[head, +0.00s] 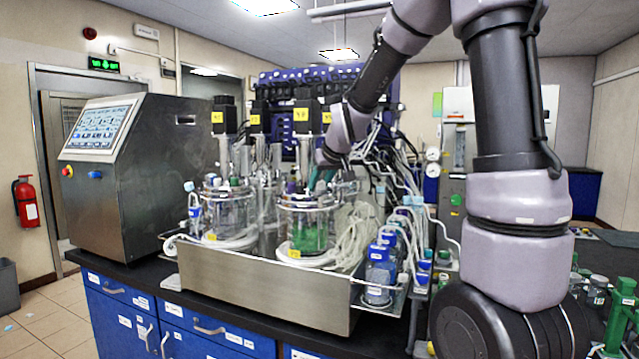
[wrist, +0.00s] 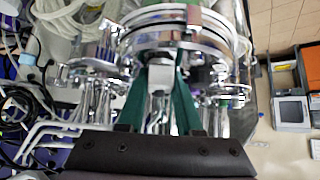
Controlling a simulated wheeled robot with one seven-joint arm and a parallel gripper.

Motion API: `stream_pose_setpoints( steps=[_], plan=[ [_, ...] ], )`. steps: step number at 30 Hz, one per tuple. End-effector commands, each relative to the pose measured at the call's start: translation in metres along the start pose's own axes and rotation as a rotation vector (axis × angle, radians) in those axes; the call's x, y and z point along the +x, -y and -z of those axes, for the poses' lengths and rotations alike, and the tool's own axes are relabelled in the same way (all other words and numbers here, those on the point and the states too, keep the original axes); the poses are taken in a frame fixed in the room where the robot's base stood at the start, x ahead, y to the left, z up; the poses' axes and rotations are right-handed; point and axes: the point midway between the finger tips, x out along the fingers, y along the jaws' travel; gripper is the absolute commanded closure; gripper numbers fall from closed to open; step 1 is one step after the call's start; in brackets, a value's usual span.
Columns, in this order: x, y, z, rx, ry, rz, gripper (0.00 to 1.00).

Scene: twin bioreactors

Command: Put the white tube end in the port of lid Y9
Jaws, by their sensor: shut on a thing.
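My gripper (wrist: 160,72) has green fingers, closed on a small pale piece (wrist: 161,80) that looks like the white tube end. In the head view my gripper (head: 322,181) is at the right glass vessel's (head: 309,228) lid, partly hidden by metal fittings. That vessel holds green liquid. A clear vessel (head: 233,214) stands to its left. In the wrist view a round metal lid (wrist: 170,38) lies just beyond the fingertips. The port is not clear to see. Black motors with yellow labels (head: 301,115) stand over the vessels; I cannot read which is Y9.
Coiled white tubing (head: 352,235) hangs right of the green vessel. Blue-capped bottles (head: 381,265) stand on a side rack. A steel control console (head: 140,175) stands at the left. Metal rods and cables crowd the lids, leaving little free room.

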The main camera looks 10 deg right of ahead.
Motion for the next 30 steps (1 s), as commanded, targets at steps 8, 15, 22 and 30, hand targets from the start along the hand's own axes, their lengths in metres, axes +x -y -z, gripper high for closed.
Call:
stream_pose_setpoints(
  steps=[8, 15, 22, 30],
  plan=[
    [0.007, 0.0, -0.009, 0.001, 0.006, 0.0, 1.0],
    [0.009, 0.001, -0.012, 0.002, 0.015, 0.002, 0.36],
    [0.009, 0.003, -0.013, 0.0, 0.017, 0.005, 0.36],
    [-0.009, 0.004, -0.002, -0.002, 0.012, 0.006, 0.36]
  ],
)
